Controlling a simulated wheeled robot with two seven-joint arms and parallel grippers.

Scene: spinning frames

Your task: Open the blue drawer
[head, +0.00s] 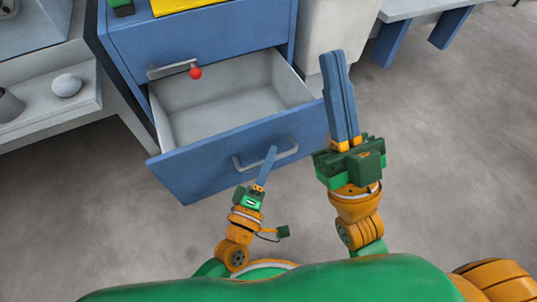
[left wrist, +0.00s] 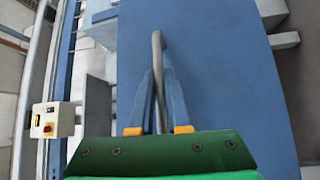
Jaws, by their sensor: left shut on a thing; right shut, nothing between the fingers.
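The blue drawer (head: 225,162) is pulled out of the blue cabinet (head: 215,38), and its grey inside looks empty. Its grey bar handle (head: 286,155) is on the front. My left gripper (head: 272,150) is at the handle, shut on it. In the left wrist view the blue fingers (left wrist: 158,72) sit on either side of the handle bar (left wrist: 157,45), in front of the blue drawer front (left wrist: 220,80). My right gripper (head: 332,54) is shut and empty, its fingers pointing up, to the right of the drawer.
A grey shelf (head: 50,115) with a pale round object (head: 67,85) stands at the left. A bench (head: 400,10) is at top right. The grey floor (head: 440,130) at right is clear.

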